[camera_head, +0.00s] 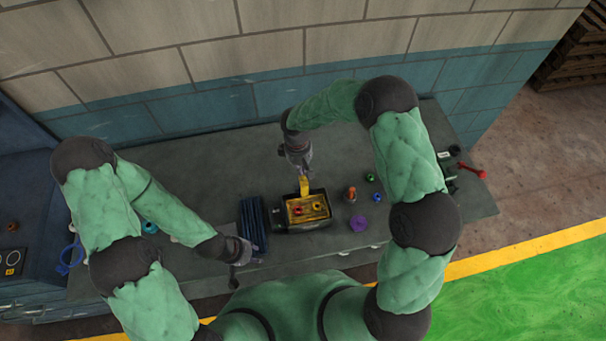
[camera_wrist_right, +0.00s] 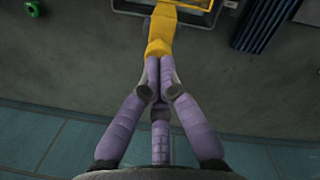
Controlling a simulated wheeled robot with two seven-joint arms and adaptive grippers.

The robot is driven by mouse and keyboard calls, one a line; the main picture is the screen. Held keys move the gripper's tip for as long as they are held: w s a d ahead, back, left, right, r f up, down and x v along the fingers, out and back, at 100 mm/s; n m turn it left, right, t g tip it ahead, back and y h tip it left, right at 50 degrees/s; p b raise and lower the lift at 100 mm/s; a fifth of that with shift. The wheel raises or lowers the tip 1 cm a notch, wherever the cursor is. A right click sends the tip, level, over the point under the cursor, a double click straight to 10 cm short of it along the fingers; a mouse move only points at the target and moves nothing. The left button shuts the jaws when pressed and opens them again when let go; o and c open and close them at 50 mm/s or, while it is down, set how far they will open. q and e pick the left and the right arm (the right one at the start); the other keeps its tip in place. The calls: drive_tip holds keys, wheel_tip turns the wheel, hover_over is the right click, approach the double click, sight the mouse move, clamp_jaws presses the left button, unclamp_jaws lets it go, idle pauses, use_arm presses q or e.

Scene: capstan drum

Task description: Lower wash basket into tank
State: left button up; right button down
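The yellow wash basket (camera_head: 309,220) holds small red parts and has an upright yellow handle (camera_head: 304,186) at its back. It lies within the outline of the dark tank (camera_head: 304,228); I cannot tell whether it touches the tank floor. My right gripper (camera_head: 302,172) is above the back of the basket. In the right wrist view its purple fingers (camera_wrist_right: 159,73) are shut on the yellow handle (camera_wrist_right: 160,35), and part of the basket frame shows at the top edge. My left gripper (camera_head: 233,277) hangs near the bench front, left of the tank; its fingers are too small to read.
A dark blue ribbed block (camera_head: 253,224) stands just left of the tank. To the right lie an orange-brown part (camera_head: 351,193), a purple part (camera_head: 359,223) and small green and blue rings. A red tool (camera_head: 470,170) is at the bench's right end. The bench (camera_head: 230,150) is clear behind.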

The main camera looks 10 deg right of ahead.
use_arm(q)
wheel_tip(320, 180, down, 4)
drive_tip(key=b, duration=0.4)
drive_tip(key=shift+f, duration=0.25)
use_arm(e)
wheel_tip(320, 180, down, 5)
drive_tip(key=shift+f, duration=0.1)
use_arm(q)
drive_tip(key=shift+r, duration=0.1)
use_arm(e)
drive_tip(key=shift+w+r, duration=0.1)
drive_tip(key=shift+r, duration=0.1)
use_arm(q)
drive_tip(key=shift+f+b, duration=0.3)
drive_tip(key=shift+b, duration=0.05)
use_arm(e)
drive_tip(key=shift+w+a+r, duration=0.25)
drive_tip(key=shift+w+a, duration=0.3)
drive_tip(key=shift+w+a+r, duration=0.2)
drive_tip(key=shift+w+a, duration=0.3)
drive_tip(key=shift+w, duration=0.05)
wheel_tip(320, 180, up, 12)
drive_tip(key=shift+w+a, duration=0.35)
drive_tip(key=shift+w, duration=0.05)
